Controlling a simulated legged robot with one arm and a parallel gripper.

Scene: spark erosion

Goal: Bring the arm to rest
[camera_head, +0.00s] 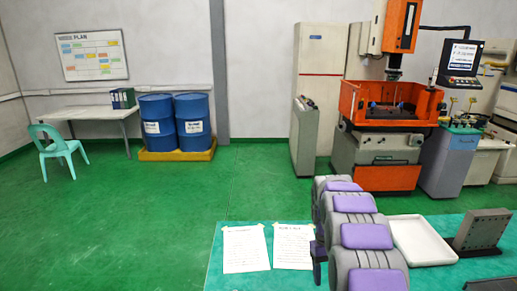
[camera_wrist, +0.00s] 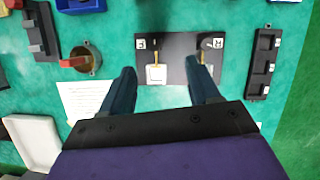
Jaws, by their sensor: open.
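My gripper (camera_wrist: 163,82) shows in the wrist view with its two dark fingers spread wide apart and nothing between them. It is above the teal table (camera_wrist: 225,18), with a dark plate (camera_wrist: 180,62) just beyond the fingertips. The plate carries white labels and thin yellow pieces. In the head view my grey arm with purple pads reaches over the table from the bottom edge; the fingers cannot be made out there.
A white tray (camera_head: 418,240) and an upright dark bracket (camera_head: 481,231) stand on the table right of my arm. Two paper sheets (camera_head: 268,248) lie left. A black rack (camera_wrist: 263,62) and a round holder (camera_wrist: 84,62) flank the plate. Green floor (camera_head: 150,215) is open beyond.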

